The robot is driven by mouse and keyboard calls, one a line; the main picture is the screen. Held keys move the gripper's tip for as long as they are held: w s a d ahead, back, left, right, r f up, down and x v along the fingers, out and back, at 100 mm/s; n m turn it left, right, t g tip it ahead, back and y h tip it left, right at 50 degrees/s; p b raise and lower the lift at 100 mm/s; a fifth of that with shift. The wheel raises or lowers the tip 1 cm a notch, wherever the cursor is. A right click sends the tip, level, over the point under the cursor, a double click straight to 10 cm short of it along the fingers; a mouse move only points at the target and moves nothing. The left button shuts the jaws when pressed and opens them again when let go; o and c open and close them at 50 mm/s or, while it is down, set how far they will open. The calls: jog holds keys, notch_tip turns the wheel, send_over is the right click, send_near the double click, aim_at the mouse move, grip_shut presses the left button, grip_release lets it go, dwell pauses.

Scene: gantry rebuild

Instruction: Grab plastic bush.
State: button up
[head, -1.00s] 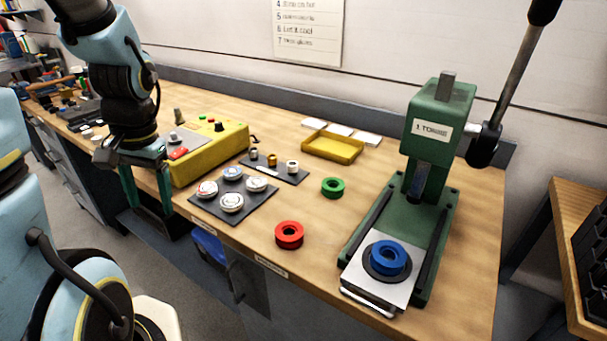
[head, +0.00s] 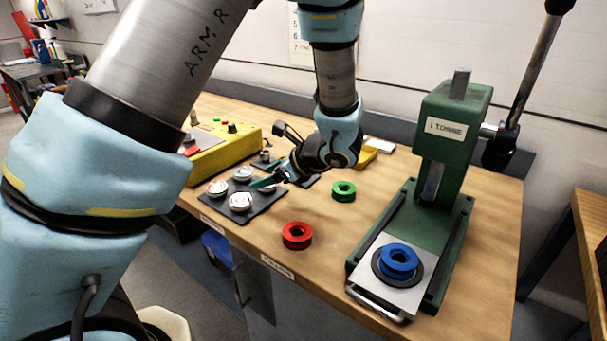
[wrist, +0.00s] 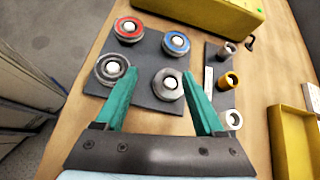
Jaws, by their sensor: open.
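The small rack (wrist: 209,78) holds three bushes in a row in the wrist view: a grey one (wrist: 228,49), a brass one (wrist: 229,80) and a white one (wrist: 233,119) that looks like the plastic bush. My gripper (wrist: 159,77) is open and empty, its teal fingers over the dark bearing tray (wrist: 140,102). The white bush is just outside the right finger in the wrist view, apart from it. In the head view my gripper (head: 265,183) is above the tray, and my arm hides the white bush.
The tray carries several round bearings, one (wrist: 167,84) between my fingers in the wrist view. A yellow box (head: 222,143) and yellow tray (wrist: 292,140) are nearby. Red (head: 297,235) and green (head: 343,191) rings lie on the bench, with a green press (head: 447,135) at right.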

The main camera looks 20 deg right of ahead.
jog(key=s+d+m+t+h, duration=0.1)
jog(key=d+m, duration=0.1)
jog(key=d, duration=0.2)
jog(key=s+d+m+t+h, duration=0.1)
jog(key=d+m, duration=0.1)
jog(key=d, duration=0.2)
jog(key=s+d+m+t+h, duration=0.1)
jog(key=d+m, duration=0.1)
jog(key=d, duration=0.2)
jog(key=shift+d+f+m+t+h, duration=0.15)
jog(key=shift+f+m+t+h, duration=0.15)
jog(key=shift+t, duration=0.1)
jog(key=shift+w+d, duration=0.1)
jog(key=shift+d, duration=0.05)
jog(key=shift+p+x, duration=1)
jog(key=shift+x, duration=2.55)
jog(key=shift+d, duration=0.1)
grip_shut()
